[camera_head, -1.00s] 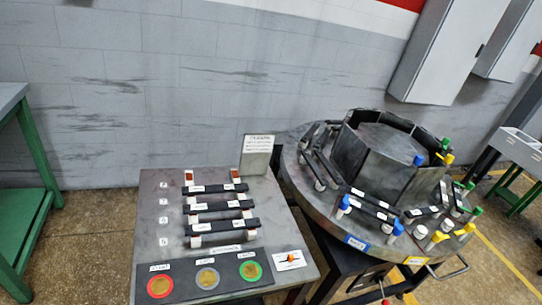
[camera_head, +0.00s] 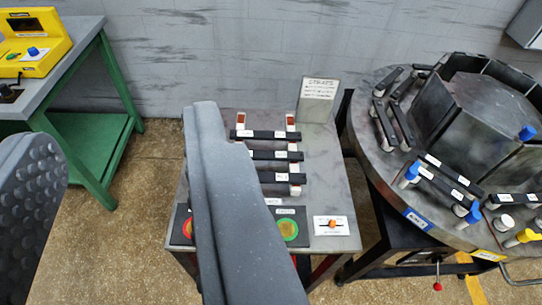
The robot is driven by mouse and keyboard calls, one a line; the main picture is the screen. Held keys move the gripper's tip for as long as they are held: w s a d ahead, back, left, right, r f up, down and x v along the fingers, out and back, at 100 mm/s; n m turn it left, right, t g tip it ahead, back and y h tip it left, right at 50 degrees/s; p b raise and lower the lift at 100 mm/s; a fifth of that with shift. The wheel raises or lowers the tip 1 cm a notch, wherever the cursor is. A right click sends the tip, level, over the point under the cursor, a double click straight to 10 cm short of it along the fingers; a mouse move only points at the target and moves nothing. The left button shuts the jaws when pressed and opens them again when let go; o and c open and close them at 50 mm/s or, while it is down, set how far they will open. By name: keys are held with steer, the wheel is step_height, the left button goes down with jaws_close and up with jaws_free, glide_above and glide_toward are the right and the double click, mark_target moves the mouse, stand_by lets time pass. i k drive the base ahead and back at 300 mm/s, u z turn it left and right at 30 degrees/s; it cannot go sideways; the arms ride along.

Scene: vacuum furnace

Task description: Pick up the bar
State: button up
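Several dark bars with white labels lie crosswise in a stack of rows on a grey metal table (camera_head: 335,205). The far bar (camera_head: 265,134), the middle bar (camera_head: 273,155) and the near bar (camera_head: 280,177) rest across light supports. Which one the task means cannot be told. My gripper (camera_head: 122,125) shows as two large grey fingers, a studded one at the left edge and a long one across the middle. They are wide apart with nothing between them. The right finger hides the left part of the table and some bar ends.
A round metal turntable (camera_head: 375,158) with more bars and coloured-cap posts stands at right. A sign (camera_head: 318,100) stands at the table's back. Coloured discs and a small switch plate (camera_head: 336,225) lie at its front. A green-framed bench (camera_head: 100,150) holds a yellow box (camera_head: 35,45).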

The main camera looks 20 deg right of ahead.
mark_target(256, 155)
steer(key=z, duration=0.1)
steer(key=i, duration=1)
steer(key=u, duration=0.1)
